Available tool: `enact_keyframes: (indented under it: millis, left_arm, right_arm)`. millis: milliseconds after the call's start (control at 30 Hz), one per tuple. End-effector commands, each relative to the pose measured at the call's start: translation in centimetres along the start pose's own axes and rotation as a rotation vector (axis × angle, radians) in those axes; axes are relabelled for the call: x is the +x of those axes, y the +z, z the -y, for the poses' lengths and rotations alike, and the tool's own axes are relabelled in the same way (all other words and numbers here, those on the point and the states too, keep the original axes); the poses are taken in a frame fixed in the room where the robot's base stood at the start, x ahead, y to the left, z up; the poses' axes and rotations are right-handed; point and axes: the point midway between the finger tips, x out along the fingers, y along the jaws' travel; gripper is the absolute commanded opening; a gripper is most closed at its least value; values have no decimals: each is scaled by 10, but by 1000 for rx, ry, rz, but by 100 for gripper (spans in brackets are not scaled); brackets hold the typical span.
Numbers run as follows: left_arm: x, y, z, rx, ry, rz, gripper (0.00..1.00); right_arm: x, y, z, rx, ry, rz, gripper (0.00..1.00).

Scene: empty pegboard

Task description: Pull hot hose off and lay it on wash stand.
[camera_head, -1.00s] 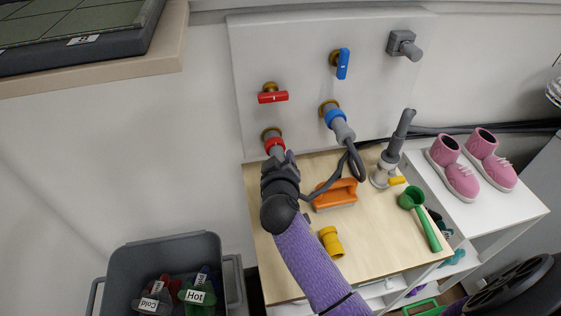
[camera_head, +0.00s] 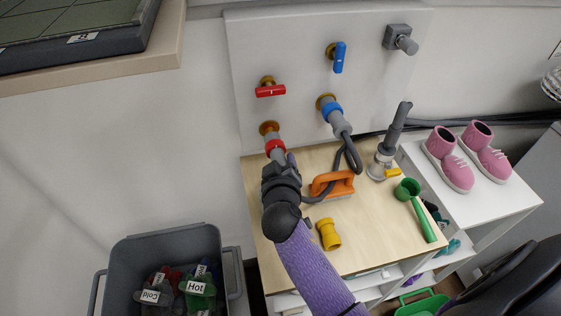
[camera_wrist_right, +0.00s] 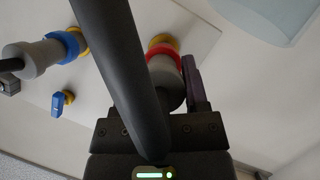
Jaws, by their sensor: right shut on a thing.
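The hot hose end, a grey connector with a red collar (camera_head: 275,147), is at the lower left of the wall board, in front of its brass outlet (camera_head: 268,128). My right gripper (camera_head: 279,166) is shut on the connector. In the right wrist view, the red collar (camera_wrist_right: 163,58) lines up with the brass ring behind it, and the black hose crosses in front. The wooden top of the wash stand (camera_head: 365,235) is below. My left gripper is not in view.
The blue-collared hose (camera_head: 333,114) is on the outlet to the right. A grey bin (camera_head: 165,245) is at left.

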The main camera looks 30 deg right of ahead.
Motion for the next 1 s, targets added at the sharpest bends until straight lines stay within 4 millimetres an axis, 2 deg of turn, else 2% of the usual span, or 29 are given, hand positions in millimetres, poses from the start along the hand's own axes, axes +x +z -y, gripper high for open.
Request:
enact_keyframes:
  millis: [367,1000]
  left_arm:
    - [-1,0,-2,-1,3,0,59]
    - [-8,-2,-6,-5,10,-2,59]
  right_arm:
    - [-2,1,0,0,0,0,0]
    - [-41,17,0,0,0,1,0]
